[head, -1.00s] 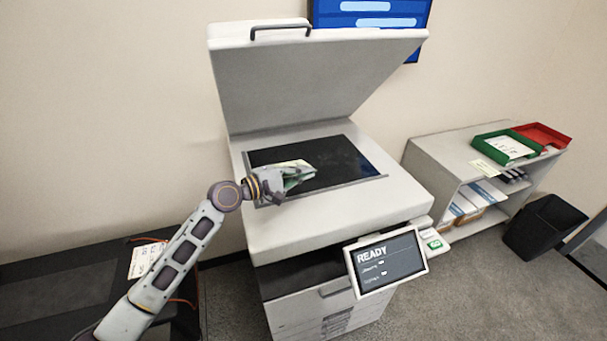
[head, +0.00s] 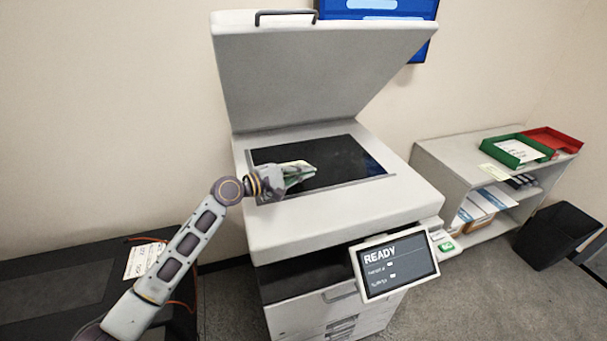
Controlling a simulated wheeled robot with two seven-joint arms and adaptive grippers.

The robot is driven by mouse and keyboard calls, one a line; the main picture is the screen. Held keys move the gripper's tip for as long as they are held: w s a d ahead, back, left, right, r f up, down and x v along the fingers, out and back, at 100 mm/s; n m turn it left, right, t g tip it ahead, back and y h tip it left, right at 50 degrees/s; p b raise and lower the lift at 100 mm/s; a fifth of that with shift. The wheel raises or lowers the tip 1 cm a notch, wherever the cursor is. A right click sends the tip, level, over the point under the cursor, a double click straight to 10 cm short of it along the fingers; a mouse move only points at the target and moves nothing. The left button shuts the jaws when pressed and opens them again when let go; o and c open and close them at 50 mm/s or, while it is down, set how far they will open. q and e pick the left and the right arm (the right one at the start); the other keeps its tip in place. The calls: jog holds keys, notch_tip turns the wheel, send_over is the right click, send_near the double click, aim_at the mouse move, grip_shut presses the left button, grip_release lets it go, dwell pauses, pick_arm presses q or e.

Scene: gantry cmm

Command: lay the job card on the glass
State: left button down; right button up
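The copier's lid (head: 310,75) stands raised, and the dark glass (head: 345,160) lies bare in the top of the white body. My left gripper (head: 300,174) is over the left part of the glass. A pale, greenish-edged card (head: 299,165) shows at its fingers, partly hidden by them, and the gripper looks shut on it. Whether the card touches the glass cannot be told. My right gripper is not in view.
The copier's screen (head: 395,262) reads READY at the front, beside a green button (head: 446,246). A low shelf (head: 440,160) at right bears a green tray (head: 517,151) and a red tray (head: 553,140). A black bin (head: 556,235) stands right. A dark table (head: 60,290) with a paper tag is left.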

pick_arm(q)
jog(key=shift+w+a+f+b, duration=0.15)
jog(key=shift+w+f+b, duration=0.3)
jog(key=shift+f+b, duration=0.3)
jog(key=shift+w+a+f+b, duration=0.1)
jog(key=shift+w+f+b, duration=0.35)
jog(key=shift+f+b, duration=0.2)
jog(key=c, duration=1.7)
grip_release()
jog(key=shift+c, duration=0.2)
jog(key=o, duration=0.6)
jog(key=shift+c, duration=0.2)
jog(key=shift+a, duration=0.1)
jog(key=shift+v, duration=5.95)
